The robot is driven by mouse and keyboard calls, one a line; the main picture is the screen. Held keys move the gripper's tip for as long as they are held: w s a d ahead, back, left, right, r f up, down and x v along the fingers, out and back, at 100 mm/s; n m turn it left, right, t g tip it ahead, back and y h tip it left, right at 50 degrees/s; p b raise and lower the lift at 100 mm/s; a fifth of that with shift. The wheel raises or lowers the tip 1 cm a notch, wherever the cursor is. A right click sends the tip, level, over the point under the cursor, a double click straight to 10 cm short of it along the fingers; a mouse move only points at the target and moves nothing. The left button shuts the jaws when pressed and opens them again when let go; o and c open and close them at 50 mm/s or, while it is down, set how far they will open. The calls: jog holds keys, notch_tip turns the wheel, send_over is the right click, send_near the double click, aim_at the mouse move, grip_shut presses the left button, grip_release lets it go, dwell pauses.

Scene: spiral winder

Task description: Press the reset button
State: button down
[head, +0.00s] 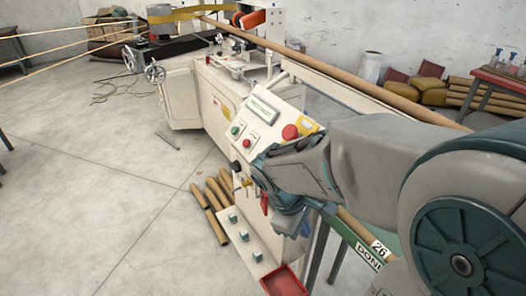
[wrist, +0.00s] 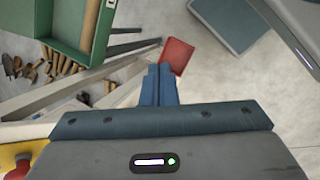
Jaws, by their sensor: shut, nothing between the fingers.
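The winder's slanted control panel (head: 262,125) is in the middle of the head view. It carries a small lit display (head: 262,109), a green button (head: 235,130), a red button (head: 247,143) and a large red mushroom button (head: 290,131). Labels are too small to read, so I cannot tell which is the reset button. My gripper (head: 285,205) is in front of the panel's lower right, pointing down. In the wrist view its blue fingers (wrist: 158,70) are together and empty. A red button on yellow (wrist: 20,165) shows at the wrist view's lower left.
Cardboard tubes (head: 216,232) lie by the machine. A long tube (head: 350,83) crosses above. Floor at left is open.

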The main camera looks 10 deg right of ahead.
jog(key=w+d+r+n+t+h+p, duration=0.15)
jog(key=w+n+h+p, duration=0.45)
jog(key=w+n, duration=0.65)
jog(key=w+a+n+t+h+p, duration=0.1)
jog(key=w+a+n+t+p, duration=0.2)
jog(key=w+a+n+t, duration=0.6)
jog(key=a+n+t, duration=0.1)
jog(key=n+t, duration=0.1)
jog(key=n, duration=1)
jog(key=shift+a+f+h, duration=0.2)
jog(key=shift+f+h, duration=0.05)
jog(key=shift+h, duration=0.15)
jog(key=w+d+f+b, duration=0.2)
jog(key=d+f+b, duration=0.3)
jog(key=d+b, duration=0.1)
jog(key=shift+d+f, duration=0.25)
jog(key=shift+f, duration=0.1)
jog(key=shift+w, duration=0.1)
